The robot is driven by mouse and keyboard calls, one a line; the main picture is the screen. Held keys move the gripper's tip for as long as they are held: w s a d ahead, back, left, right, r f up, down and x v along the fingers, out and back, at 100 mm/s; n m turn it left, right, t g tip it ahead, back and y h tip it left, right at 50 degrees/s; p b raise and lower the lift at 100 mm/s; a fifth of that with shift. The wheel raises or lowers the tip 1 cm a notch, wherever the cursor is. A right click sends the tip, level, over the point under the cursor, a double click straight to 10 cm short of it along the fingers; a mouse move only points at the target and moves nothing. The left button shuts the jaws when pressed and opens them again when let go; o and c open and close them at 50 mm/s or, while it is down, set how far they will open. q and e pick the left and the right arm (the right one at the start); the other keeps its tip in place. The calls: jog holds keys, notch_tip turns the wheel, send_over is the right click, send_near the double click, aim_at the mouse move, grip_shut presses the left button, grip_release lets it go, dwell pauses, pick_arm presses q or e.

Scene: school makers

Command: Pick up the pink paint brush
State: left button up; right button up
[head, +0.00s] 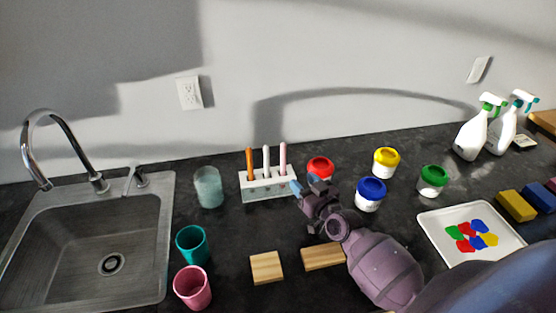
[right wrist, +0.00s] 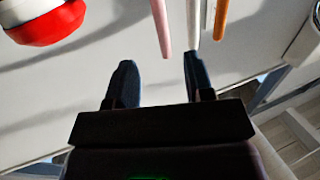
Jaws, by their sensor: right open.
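The pink paint brush (head: 283,154) stands upright in a white holder (head: 268,186) on the dark counter, at the right end of a row with a white brush (head: 266,158) and an orange brush (head: 249,161). My right gripper (head: 304,184) is open and empty just right of the holder, apart from the brush. In the right wrist view the pink brush (right wrist: 162,28) shows beyond and between the fingertips of my right gripper (right wrist: 160,75). The white brush (right wrist: 193,22) lies close beside it there. My left gripper is not in view.
A red paint jar (head: 320,167) stands right behind my right gripper, and a blue jar (head: 370,195) stands to its right. A glass cup (head: 208,188) stands left of the holder. Wood blocks (head: 266,267) lie in front. A sink (head: 90,245) is at left.

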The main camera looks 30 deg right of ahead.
aim_at(285, 160)
jog(key=shift+w+a+r, duration=0.15)
jog(key=shift+w, duration=1.65)
jog(key=shift+w+a+r, duration=0.1)
jog(key=shift+w+r, duration=0.05)
jog(key=shift+w, duration=1.65)
jog(key=shift+w+a+r, duration=0.15)
jog(key=shift+w, duration=1.65)
grip_shut()
